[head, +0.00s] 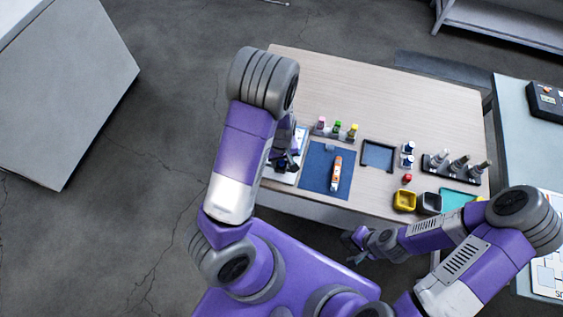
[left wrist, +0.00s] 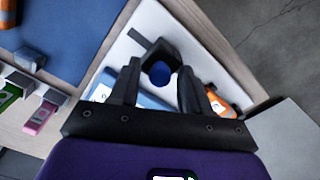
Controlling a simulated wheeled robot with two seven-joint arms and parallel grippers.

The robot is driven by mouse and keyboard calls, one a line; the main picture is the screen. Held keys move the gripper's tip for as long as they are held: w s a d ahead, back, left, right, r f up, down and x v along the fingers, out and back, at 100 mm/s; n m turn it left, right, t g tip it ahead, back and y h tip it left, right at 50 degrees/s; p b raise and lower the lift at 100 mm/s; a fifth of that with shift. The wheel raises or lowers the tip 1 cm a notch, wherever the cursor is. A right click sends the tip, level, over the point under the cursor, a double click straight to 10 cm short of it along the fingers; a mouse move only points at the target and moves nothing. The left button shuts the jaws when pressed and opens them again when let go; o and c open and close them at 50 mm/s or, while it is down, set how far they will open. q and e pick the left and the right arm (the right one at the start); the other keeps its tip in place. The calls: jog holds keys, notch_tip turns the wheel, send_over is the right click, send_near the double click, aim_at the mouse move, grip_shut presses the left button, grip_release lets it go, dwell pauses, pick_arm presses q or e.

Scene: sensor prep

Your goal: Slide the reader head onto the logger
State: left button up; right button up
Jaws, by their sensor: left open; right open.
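A white and orange device (head: 336,173), likely the logger, lies on the blue mat (head: 313,180). Left of the mat is a white tray (head: 277,178), which also shows in the left wrist view (left wrist: 205,60). A black block with a round blue part, likely the reader head (left wrist: 158,56), sits on the tray. My left gripper (left wrist: 155,88) is open over the tray, its fingers on either side of this block; contact cannot be told. My right gripper (head: 356,245) is open and empty in front of the table's near edge.
A blue piece (left wrist: 150,101) and an orange piece (left wrist: 217,104) lie on the white tray, partly hidden by my gripper. Coloured vials (head: 337,128) stand behind the mat. A dark tray (head: 378,156), yellow bin (head: 404,200) and bottle rack (head: 455,166) stand right. The table's back is clear.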

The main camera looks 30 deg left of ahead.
pick_arm(q)
jog(key=c, duration=0.7)
jog(key=shift+a, duration=0.25)
jog(key=shift+s+a+b, duration=0.1)
jog(key=shift+s+a, duration=0.15)
jog(key=shift+a, duration=0.7)
jog(key=shift+s+a+b, duration=0.15)
jog(key=shift+s+a, duration=0.05)
jog(key=shift+a, duration=0.8)
jog(key=shift+s+a+b, duration=0.1)
jog(key=shift+s+a, duration=0.15)
jog(key=shift+a, duration=0.7)
jog(key=o, duration=0.7)
